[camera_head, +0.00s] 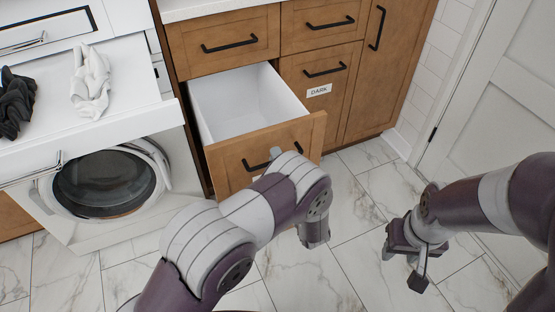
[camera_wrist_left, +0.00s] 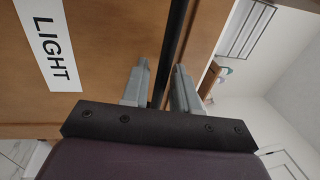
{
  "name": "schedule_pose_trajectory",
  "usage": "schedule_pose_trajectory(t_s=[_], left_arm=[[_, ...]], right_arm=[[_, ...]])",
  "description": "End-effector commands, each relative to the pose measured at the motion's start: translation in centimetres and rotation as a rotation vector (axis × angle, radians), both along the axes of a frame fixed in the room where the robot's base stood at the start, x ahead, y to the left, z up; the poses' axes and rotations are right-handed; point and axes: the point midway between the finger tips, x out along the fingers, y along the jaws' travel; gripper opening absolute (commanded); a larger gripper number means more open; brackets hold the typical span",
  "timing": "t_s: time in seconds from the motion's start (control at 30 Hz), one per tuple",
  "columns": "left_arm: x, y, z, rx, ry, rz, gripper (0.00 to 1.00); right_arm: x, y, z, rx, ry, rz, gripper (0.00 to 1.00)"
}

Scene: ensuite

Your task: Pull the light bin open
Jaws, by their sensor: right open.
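The light bin (camera_head: 310,130) is a wooden pull-out drawer with a white inside, and it stands well out from the cabinet and looks empty. Its "LIGHT" label (camera_wrist_left: 52,45) shows in the left wrist view. The black bar handle (camera_wrist_left: 172,45) runs between the two grey fingers of my left gripper (camera_wrist_left: 160,88), which are close together on it. In the head view my left arm hides most of the left gripper (camera_head: 276,154) and part of the bin front. My right gripper (camera_head: 403,268) is open and empty above the floor at the right.
A closed bin labelled "DARK" (camera_head: 319,90) is to the right of the light bin. A washing machine (camera_head: 105,185) stands at the left, with a white cloth (camera_head: 90,82) and a dark cloth (camera_head: 16,103) on the surface above it. A white door (camera_head: 490,120) is at the right. Tiled floor (camera_head: 350,240) lies clear between.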

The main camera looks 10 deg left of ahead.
Motion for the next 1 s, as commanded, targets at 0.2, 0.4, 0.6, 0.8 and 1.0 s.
schedule_pose_trajectory(t_s=[0.2, 0.4, 0.6, 0.8, 1.0], left_arm=[[-0.1, -0.1, 0.0, 0.0, 0.0, -0.001, 0.29], [-2.1, -1.5, -0.3, 0.001, 0.002, -0.004, 0.29], [-6.1, -4.2, -1.2, 0.001, 0.002, -0.007, 0.29], [-9.4, -6.4, -2.1, 0.001, 0.0, -0.004, 0.29], [-10.4, -7.0, -2.4, 0.001, -0.001, 0.0, 0.29]], right_arm=[[0.0, 0.0, 0.1, 0.0, 0.0, 0.0, 0.43], [0.0, 0.0, 0.9, 0.0, 0.0, 0.0, 0.43], [0.0, 0.0, 1.9, 0.0, 0.0, 0.0, 0.43], [0.0, 0.0, 2.4, 0.0, 0.0, 0.0, 0.43], [0.0, 0.0, 2.5, 0.0, 0.0, 0.0, 0.43]])
